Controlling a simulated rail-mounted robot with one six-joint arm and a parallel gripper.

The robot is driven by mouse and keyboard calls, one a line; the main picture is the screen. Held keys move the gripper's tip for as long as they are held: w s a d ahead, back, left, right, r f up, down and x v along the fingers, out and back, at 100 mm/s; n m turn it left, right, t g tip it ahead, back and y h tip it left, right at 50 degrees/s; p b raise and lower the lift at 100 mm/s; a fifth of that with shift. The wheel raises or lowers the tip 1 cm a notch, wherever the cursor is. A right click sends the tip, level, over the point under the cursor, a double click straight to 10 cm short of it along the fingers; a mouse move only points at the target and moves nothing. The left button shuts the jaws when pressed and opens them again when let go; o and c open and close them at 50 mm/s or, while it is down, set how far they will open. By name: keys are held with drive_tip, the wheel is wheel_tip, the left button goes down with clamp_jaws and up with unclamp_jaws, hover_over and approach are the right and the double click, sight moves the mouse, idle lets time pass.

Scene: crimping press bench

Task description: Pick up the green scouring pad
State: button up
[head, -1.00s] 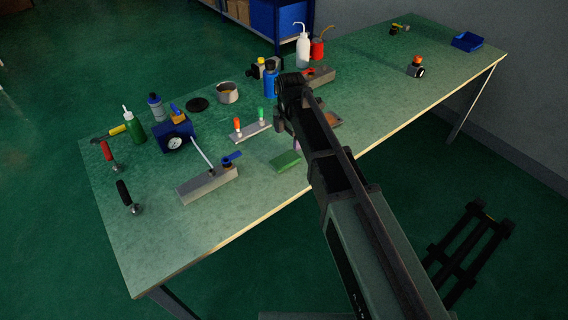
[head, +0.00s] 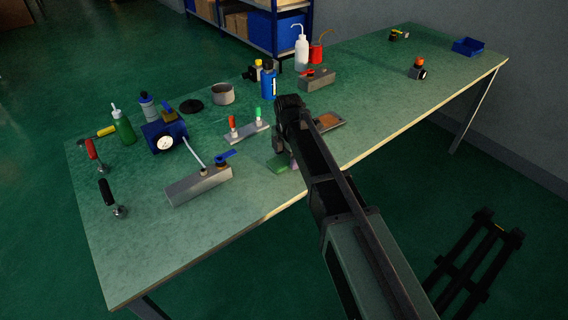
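The green scouring pad (head: 277,165) lies on the bench near its front edge, to the right of the long grey block with the blue lever. My gripper (head: 281,150) is over the pad, pointing down at its right part, and covers some of it. The fingertips are small, dark and partly hidden by my arm, so I cannot tell whether they are open or shut, or whether they touch the pad.
A grey block (head: 199,185) with a blue lever stands left of the pad. A plate with red and green handles (head: 247,132) lies behind it. A brown-topped plate (head: 328,122) is to the right. The bench's right part is mostly clear.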

sight(288, 157)
drive_tip(key=c, duration=0.7)
drive_tip(key=shift+r, duration=0.1)
wheel_tip(288, 157, up, 20)
drive_tip(key=p, duration=2)
